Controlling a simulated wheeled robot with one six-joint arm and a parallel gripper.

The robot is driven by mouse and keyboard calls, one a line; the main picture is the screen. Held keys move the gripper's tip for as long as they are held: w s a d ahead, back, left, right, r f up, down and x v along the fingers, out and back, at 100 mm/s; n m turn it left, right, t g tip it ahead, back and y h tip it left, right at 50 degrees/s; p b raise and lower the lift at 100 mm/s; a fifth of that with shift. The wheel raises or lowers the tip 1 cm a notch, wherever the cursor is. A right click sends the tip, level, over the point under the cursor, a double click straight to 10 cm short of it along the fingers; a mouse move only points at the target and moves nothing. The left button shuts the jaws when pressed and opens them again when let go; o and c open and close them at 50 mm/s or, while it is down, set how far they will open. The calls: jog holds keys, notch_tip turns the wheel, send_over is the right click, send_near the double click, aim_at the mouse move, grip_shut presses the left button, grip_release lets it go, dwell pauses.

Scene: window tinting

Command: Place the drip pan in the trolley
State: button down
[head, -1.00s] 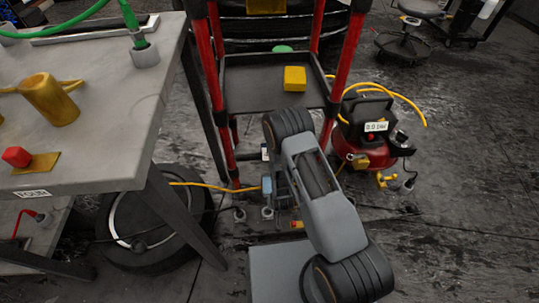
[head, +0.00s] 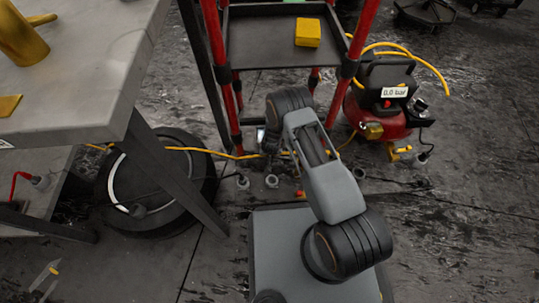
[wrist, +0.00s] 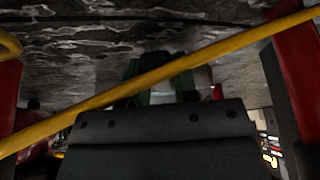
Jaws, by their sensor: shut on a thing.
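The trolley (head: 272,68) has red posts and a dark grey shelf. It stands ahead of me at the top of the head view, with its lower posts close to my arm. My gripper is hidden behind my arm in the head view. In the wrist view my gripper (wrist: 160,92) shows partly beyond a dark plate with bolt holes. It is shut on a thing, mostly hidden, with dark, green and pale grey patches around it. I cannot make out the drip pan for certain. Red posts stand at both sides of the wrist view.
A yellow block (head: 307,33) sits on the trolley shelf. A red compressor (head: 385,121) stands right of the trolley. A grey bench (head: 85,85) fills the left, with a tyre (head: 150,185) under it. A yellow hose (head: 200,150) crosses the floor and the wrist view (wrist: 100,98).

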jog(key=shift+w+f, duration=0.2)
jog(key=shift+f, duration=0.1)
jog(key=shift+w+a+f+b, duration=0.15)
jog(key=shift+f+b, duration=0.7)
jog(key=shift+f, duration=0.75)
jog(key=shift+f, duration=0.2)
jog(key=c, duration=0.9)
grip_release()
jog(key=shift+r, duration=0.1)
jog(key=p+v, duration=0.5)
jog(key=v, duration=0.7)
jog(key=shift+r, duration=0.1)
